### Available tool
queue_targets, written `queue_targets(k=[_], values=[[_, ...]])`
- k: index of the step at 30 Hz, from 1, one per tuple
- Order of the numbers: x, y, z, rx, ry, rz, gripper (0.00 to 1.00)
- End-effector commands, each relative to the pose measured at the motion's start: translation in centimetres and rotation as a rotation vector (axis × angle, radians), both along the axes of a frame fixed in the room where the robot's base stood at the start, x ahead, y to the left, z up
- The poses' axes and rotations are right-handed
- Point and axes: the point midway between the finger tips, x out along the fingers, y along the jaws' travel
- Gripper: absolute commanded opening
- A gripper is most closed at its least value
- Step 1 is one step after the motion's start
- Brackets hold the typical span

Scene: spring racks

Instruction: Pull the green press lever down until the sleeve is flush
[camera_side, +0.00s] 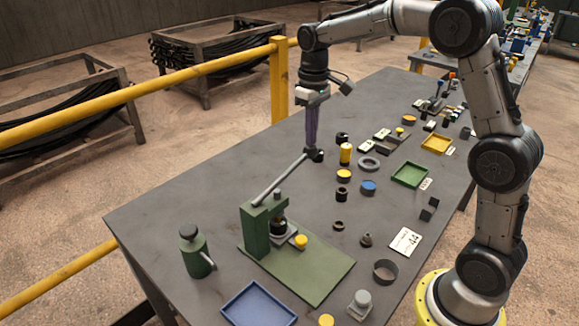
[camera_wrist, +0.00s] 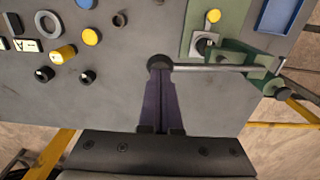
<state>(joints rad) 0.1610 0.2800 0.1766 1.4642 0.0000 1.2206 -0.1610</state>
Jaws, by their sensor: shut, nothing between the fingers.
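The green press (camera_side: 258,230) stands on a green base plate (camera_side: 310,268) at the front of the table. Its grey lever (camera_side: 280,180) slopes up to a black knob (camera_side: 315,155); the lever also shows in the wrist view (camera_wrist: 210,67). My gripper (camera_side: 312,146) points down with its purple fingers shut, the tips at the knob. In the wrist view the closed fingertips (camera_wrist: 160,84) lie right by the knob (camera_wrist: 159,63); I cannot tell whether they touch it. Under the press head is a grey holder (camera_side: 280,233) with a dark part in it; whether a sleeve there is flush is too small to tell.
A green bottle-like tool (camera_side: 195,252) stands left of the press, and a blue tray (camera_side: 259,304) lies in front. A yellow cylinder (camera_side: 346,153), rings and small parts lie right of the lever. A green tray (camera_side: 409,174) is farther right. The table left of the lever is clear.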

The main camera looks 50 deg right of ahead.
Motion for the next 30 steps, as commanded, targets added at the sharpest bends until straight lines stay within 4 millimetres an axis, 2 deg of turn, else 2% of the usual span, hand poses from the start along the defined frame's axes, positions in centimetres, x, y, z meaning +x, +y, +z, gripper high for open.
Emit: queue_targets(k=[30], values=[[-0.1, 0.0, -2.9, 0.001, 0.003, 0.0, 0.0]])
